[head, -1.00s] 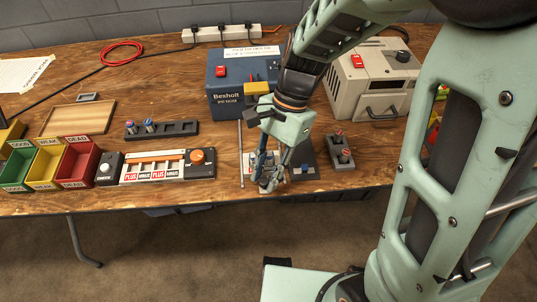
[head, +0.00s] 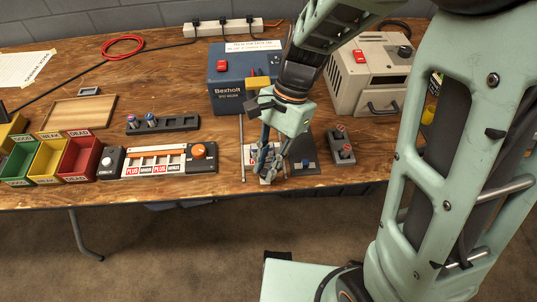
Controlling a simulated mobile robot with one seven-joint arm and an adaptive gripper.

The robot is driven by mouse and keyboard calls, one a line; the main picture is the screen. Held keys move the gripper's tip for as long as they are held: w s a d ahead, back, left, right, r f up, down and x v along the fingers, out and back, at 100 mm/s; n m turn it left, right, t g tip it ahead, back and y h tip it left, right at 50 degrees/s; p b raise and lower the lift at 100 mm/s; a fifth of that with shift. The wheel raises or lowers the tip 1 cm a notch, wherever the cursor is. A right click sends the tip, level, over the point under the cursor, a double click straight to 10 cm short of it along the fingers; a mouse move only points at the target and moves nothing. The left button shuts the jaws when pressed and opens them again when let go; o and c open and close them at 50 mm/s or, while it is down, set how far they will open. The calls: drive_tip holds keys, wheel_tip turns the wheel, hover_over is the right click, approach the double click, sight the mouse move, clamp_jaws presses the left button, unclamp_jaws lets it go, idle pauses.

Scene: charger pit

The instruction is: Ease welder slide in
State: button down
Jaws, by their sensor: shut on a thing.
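The welder (head: 225,92) is a blue box with a red switch and a yellow part on its front, standing at the middle back of the bench. In front of it is the welder slide area, with a light plate (head: 247,157) and a dark plate (head: 304,158) bearing a small blue knob. My gripper (head: 265,178) points down in front of the welder, low over the light plate near the bench's front edge. It is shut on the slide, but its fingers hide most of what they hold.
A dark holder with red-topped cells (head: 342,152) stands close right of the dark plate. A tester with an orange knob (head: 198,151) lies to the left, beyond a thin rod. Green, yellow and red bins (head: 80,158) are far left. A beige power unit (head: 350,88) stands back right.

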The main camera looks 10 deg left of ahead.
drive_tip(key=shift+w+a+p, duration=0.15)
drive_tip(key=shift+w+p, duration=0.05)
drive_tip(key=shift+w, duration=0.5)
drive_tip(key=shift+w+a+p, duration=0.15)
drive_tip(key=shift+w+p, duration=0.05)
drive_tip(key=shift+w, duration=0.45)
drive_tip(key=c, duration=2.1)
unclamp_jaws()
drive_tip(key=v, duration=1.2)
drive_tip(key=shift+o, duration=0.3)
drive_tip(key=shift+d, duration=0.1)
